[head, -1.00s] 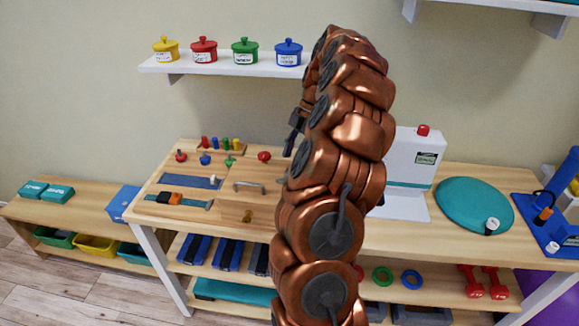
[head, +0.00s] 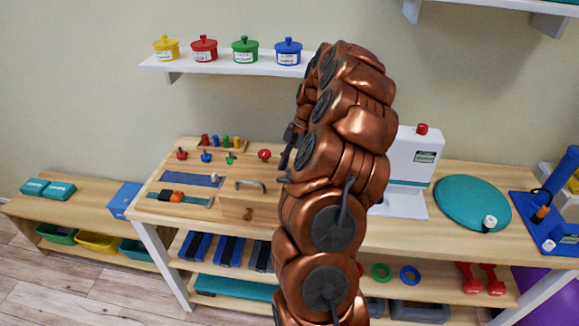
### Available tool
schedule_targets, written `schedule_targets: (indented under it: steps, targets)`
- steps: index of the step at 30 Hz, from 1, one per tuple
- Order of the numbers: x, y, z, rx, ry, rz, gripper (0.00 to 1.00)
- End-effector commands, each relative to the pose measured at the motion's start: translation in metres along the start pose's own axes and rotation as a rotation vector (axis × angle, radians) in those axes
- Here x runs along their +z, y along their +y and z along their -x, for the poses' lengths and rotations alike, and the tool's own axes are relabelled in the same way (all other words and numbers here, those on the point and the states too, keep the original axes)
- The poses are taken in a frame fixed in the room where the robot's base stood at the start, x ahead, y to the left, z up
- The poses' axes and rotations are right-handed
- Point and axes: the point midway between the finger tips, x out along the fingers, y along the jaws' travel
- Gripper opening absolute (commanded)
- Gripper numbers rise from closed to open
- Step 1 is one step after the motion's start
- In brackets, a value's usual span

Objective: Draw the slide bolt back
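A wooden activity board (head: 228,190) lies on the left of the table. It carries a blue-grey strip (head: 188,179) with a white knob (head: 214,177) at its right end. This may be the slide bolt, but it is too small to be sure. A small brass fitting (head: 248,214) sits at the board's front. My gripper (head: 284,160) shows as a dark, narrow shape beside my copper arm, above the board's right side and apart from the strip. The arm hides part of it, and its finger opening cannot be made out. The board's right end is hidden behind my arm.
The board also has a grey handle (head: 250,184), a teal strap with an orange buckle (head: 172,196), a red knob (head: 264,155) and coloured pegs (head: 221,141). A white device (head: 414,160) and teal disc (head: 471,203) stand right. A shelf with pots (head: 230,68) hangs above.

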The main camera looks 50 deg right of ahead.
Motion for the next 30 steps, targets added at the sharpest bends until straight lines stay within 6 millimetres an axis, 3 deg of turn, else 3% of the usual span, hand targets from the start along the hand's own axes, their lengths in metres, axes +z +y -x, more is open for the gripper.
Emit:
schedule_targets:
  steps: [2,10,30]
  targets:
    - [-0.0001,0.0000,0.0000,0.000,0.000,0.000,0.29]
    - [-0.0001,0.0000,0.0000,0.000,0.000,0.000,0.01]
    - [-0.0018,-0.0002,-0.0035,-0.005,0.000,0.017,0.00]
